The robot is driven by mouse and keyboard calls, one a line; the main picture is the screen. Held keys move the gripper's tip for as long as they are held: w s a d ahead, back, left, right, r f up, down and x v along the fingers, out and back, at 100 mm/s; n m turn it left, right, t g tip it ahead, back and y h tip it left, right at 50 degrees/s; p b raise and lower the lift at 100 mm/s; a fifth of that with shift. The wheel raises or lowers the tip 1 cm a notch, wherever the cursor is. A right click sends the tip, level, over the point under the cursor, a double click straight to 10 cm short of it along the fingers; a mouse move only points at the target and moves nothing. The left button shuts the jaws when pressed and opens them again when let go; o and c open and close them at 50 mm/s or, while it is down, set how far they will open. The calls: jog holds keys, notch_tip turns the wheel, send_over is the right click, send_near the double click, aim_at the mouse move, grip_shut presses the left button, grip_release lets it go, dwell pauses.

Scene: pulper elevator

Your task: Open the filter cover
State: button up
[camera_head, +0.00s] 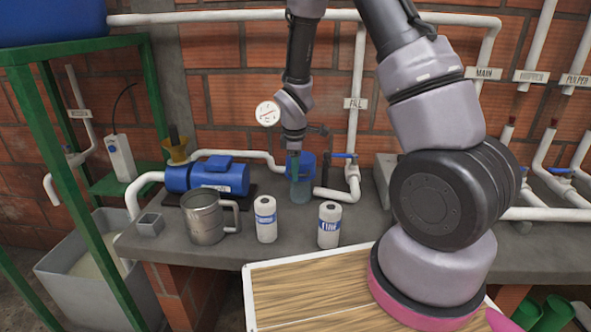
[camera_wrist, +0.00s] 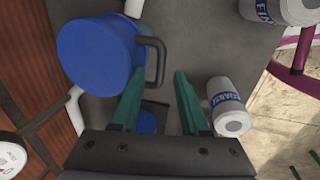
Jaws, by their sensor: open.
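The filter cover is a round blue lid with a dark loop handle. In the head view the cover (camera_head: 308,163) sits on a pale translucent filter body (camera_head: 300,191), partly behind my gripper. In the wrist view the cover (camera_wrist: 97,55) is at the upper left, and its handle (camera_wrist: 161,58) points toward the space between my fingertips. My gripper (camera_head: 294,176) has teal fingers. In the wrist view my gripper (camera_wrist: 160,76) is open and empty, with the left fingertip close to the handle. I cannot tell whether they touch.
Two white labelled bottles (camera_head: 265,220) (camera_head: 329,225) and a metal mug (camera_head: 204,217) stand in front on the grey counter. A blue pump (camera_head: 219,176) is left of the filter. A pressure gauge (camera_head: 267,113) and white pipes (camera_head: 357,95) run along the brick wall.

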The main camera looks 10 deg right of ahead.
jog(key=shift+c, duration=0.3)
grip_shut()
dwell(1.2)
